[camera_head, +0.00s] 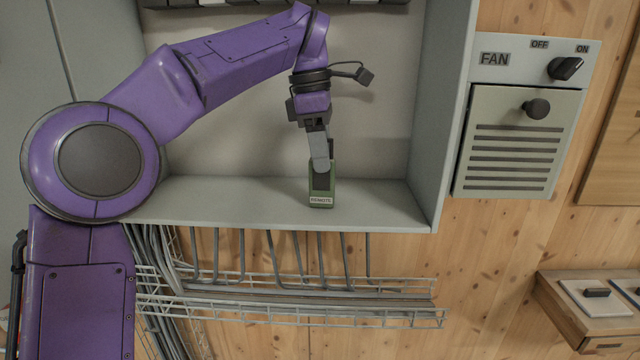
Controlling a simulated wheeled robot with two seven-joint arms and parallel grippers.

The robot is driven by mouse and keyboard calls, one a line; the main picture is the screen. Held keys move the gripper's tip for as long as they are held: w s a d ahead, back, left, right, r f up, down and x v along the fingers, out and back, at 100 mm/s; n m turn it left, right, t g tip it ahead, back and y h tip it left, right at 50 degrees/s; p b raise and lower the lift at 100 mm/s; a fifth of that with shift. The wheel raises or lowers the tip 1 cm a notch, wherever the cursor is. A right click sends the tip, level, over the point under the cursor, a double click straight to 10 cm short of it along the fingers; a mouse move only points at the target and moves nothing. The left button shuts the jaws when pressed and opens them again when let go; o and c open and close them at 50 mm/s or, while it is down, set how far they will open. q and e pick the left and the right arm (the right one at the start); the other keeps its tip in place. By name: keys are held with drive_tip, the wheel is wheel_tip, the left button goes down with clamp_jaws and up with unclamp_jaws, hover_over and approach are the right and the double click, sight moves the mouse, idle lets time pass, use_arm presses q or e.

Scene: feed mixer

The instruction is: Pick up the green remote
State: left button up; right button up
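The green remote (321,198) stands upright on the grey shelf floor of an open wall cabinet, near its front edge. A white label that appears to read "REMOTE" is on its front. My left gripper (321,172) reaches down from above and its fingers are at the upper part of the remote, overlapping it in the picture. The far finger is hidden, so I cannot tell whether the fingers press on the remote or stand apart around it. My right gripper does not show.
The cabinet's grey shelf (250,203) is otherwise bare, with its right side wall (448,120) beside it. A fan panel (520,130) with knobs is at the right. A wire cable tray (300,312) hangs below. A wooden box with switches (590,305) is at lower right.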

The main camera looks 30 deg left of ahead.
use_arm(q)
drive_tip(key=shift+w+d+f, duration=0.1)
drive_tip(key=shift+w, duration=0.1)
clamp_jaws()
